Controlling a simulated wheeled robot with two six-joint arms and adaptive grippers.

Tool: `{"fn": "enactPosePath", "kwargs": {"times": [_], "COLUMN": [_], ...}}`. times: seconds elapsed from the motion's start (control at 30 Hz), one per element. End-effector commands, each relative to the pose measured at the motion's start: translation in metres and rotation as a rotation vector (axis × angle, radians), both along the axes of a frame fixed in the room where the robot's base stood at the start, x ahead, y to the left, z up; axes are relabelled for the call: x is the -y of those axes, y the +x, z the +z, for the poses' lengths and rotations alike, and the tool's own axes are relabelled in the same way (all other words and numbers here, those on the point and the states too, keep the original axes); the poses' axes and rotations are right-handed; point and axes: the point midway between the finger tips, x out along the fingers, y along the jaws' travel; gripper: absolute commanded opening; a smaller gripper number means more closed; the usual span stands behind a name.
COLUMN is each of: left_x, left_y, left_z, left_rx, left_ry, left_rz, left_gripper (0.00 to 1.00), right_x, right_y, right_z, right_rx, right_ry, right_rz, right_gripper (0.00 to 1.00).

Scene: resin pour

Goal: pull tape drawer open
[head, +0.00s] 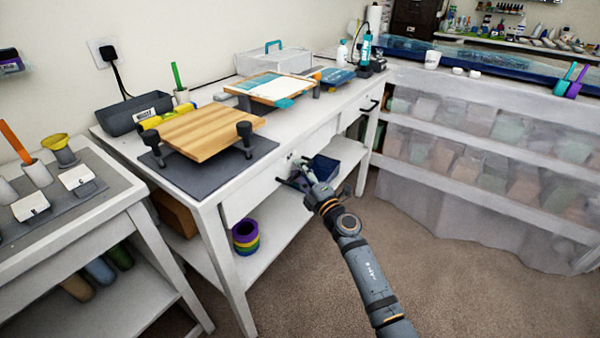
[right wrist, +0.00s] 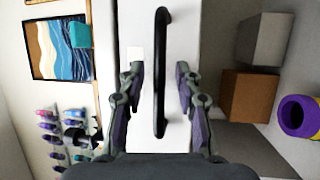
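The white drawer front (head: 258,197) sits under the top of the long workbench and looks flush with it; I cannot tell which drawer holds tape. Its black bar handle (right wrist: 161,40) runs up and down in the right wrist view. My right gripper (head: 300,172) is at the drawer front in the head view. In the right wrist view the gripper's fingers (right wrist: 159,75) are spread, one on each side of the handle, with gaps on both sides. In the head view my gripper hides most of this handle. My left gripper is out of view.
A wooden board (head: 205,132) on stands and a grey bin (head: 135,113) stand on the bench. Purple and yellow rolls (head: 245,238) and a dark blue bin (head: 325,168) sit on the shelf below. Another drawer handle (head: 370,105) is farther right. The carpet (head: 450,270) is clear.

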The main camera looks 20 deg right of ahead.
Motion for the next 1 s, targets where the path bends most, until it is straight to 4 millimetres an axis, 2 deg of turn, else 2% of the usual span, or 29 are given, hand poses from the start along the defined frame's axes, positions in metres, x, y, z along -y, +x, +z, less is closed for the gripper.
{"fn": "enactPosePath", "kwargs": {"times": [0.17, 0.43, 1.0], "left_x": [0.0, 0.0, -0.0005], "left_y": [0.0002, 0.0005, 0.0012], "left_z": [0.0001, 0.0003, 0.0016], "left_rx": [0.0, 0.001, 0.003], "left_ry": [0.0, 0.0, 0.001], "left_rz": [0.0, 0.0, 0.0], "left_gripper": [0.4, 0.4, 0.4], "right_x": [0.0, 0.0002, 0.0003], "right_y": [0.0, -0.0002, -0.0004], "right_z": [-0.0003, -0.0003, -0.0006], "right_rx": [0.0, 0.0, -0.003], "right_ry": [0.0, 0.001, 0.002], "right_rz": [0.0, -0.001, 0.0], "right_gripper": [0.34, 0.0, 0.0]}}
